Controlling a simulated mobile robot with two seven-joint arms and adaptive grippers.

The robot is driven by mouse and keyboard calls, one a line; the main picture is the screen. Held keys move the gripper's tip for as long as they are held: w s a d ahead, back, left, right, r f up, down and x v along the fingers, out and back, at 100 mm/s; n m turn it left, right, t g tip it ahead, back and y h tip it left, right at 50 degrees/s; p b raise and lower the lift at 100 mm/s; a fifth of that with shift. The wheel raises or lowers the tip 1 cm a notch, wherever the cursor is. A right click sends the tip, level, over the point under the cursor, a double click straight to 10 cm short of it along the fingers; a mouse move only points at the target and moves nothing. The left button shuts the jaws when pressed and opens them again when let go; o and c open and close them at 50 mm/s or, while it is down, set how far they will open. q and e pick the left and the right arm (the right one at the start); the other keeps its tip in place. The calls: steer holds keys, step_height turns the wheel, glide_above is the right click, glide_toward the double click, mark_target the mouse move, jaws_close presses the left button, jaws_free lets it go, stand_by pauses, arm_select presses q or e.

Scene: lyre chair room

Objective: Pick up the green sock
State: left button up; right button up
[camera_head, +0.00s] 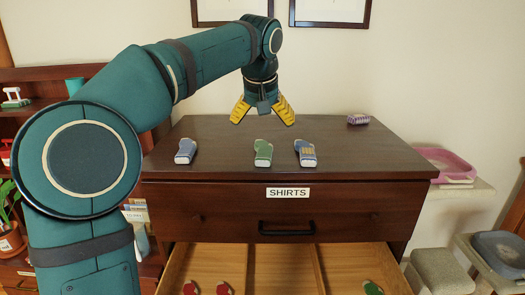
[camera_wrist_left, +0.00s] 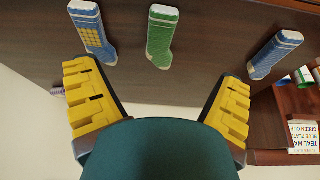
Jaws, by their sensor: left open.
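The green sock (camera_head: 263,153) lies on the dark dresser top, between two blue socks. It also shows in the left wrist view (camera_wrist_left: 162,36), upright in the picture beyond the gap between my fingers. My left gripper (camera_head: 263,112) is open and empty, with yellow fingers pointing down above the back of the dresser top, behind the green sock and apart from it. Its fingers also show in the left wrist view (camera_wrist_left: 158,103). Another green sock (camera_head: 372,287) lies in the open drawer's right compartment. My right gripper is not in view.
A plain blue sock (camera_head: 186,151) lies left of the green one, a blue and yellow patterned sock (camera_head: 306,152) right of it. A purple striped item (camera_head: 358,119) sits at the back right. The open drawer (camera_head: 283,268) below holds red socks in its left compartment.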

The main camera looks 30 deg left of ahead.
arm_select(q)
glide_above(262, 152)
steer(key=s+d, duration=0.2)
steer(key=s, duration=0.1)
step_height(262, 152, down, 6)
steer(key=shift+w+r+b, duration=0.15)
steer(key=shift+b, duration=0.15)
steer(key=x, duration=0.3)
steer(key=a+x, duration=0.1)
steer(key=x, duration=0.1)
steer(key=shift+w+r, duration=0.2)
steer(key=shift+w, duration=0.05)
steer(key=shift+w+a+f, duration=0.15)
steer(key=shift+w+f, duration=0.05)
steer(key=shift+f, duration=0.25)
steer(key=c, duration=1.1)
